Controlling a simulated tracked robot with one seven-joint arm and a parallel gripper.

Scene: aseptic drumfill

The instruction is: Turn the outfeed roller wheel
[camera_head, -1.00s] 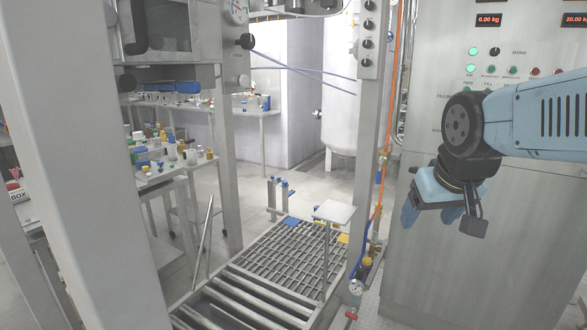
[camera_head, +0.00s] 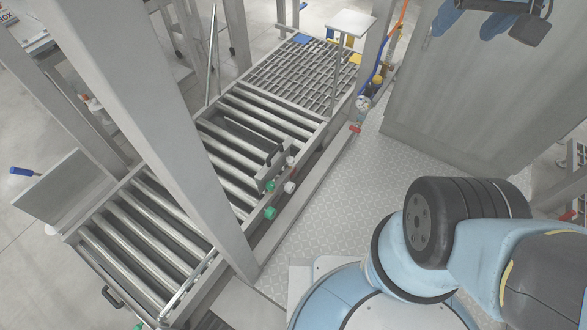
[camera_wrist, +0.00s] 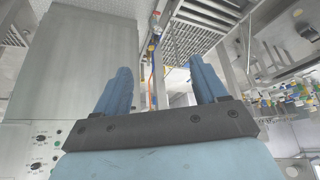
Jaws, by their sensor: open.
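The roller conveyor (camera_head: 128,180) runs diagonally across the left half of the head view, partly hidden by a grey post. Green knobs (camera_head: 270,213) and a white round part (camera_head: 290,187) sit on its right side rail. A black handle (camera_head: 112,297) is at its near end, with a bit of green below at the picture edge. I cannot tell which part is the outfeed roller wheel. My gripper (camera_wrist: 157,82) is open and empty, its two blue fingers apart. In the head view it shows only partly at the top right, far from the knobs.
A grey post (camera_head: 160,120) crosses in front of the conveyor. A grating (camera_head: 305,70) and a small plate on a stand (camera_head: 350,22) lie beyond the rollers. A grey cabinet (camera_head: 450,100) stands at the right. The tread-plate floor (camera_head: 335,195) between is clear.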

